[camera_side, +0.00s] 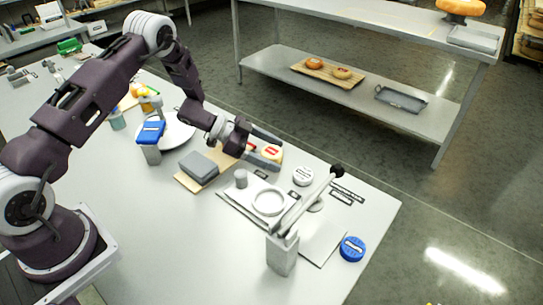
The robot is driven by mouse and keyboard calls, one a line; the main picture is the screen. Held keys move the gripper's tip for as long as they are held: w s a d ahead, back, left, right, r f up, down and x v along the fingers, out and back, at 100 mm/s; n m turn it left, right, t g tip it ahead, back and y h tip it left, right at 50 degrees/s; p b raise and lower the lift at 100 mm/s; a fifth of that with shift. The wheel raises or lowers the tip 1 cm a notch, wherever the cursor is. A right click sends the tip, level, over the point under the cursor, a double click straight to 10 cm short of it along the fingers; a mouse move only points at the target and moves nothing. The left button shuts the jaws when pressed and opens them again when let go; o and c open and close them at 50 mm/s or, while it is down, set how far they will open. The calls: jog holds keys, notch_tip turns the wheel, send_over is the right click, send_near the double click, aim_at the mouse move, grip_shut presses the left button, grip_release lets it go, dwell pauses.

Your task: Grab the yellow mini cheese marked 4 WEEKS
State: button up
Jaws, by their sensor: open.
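My gripper (279,153) is open above the middle of the table, its two fingers pointing right. A pale yellow mini cheese (271,153) with a red label shows between the fingers; I cannot tell whether they touch it. Another small round piece with red on it (249,147) shows closer to the gripper's palm and is partly hidden. The lettering is too small to read, so I cannot tell which one is marked 4 WEEKS. A white round mini cheese (303,176) with a dark label stands to the right, and a blue one (352,248) lies near the right table edge.
A lever press (282,252) with a raised arm and black knob stands at the front right. Beside it are a white ring (269,201) and a small grey cylinder (241,178). A grey block (199,168) lies on a wooden board (184,181). A blue-topped item (151,132) stands left.

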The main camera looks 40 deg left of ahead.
jog(key=c, duration=1.5)
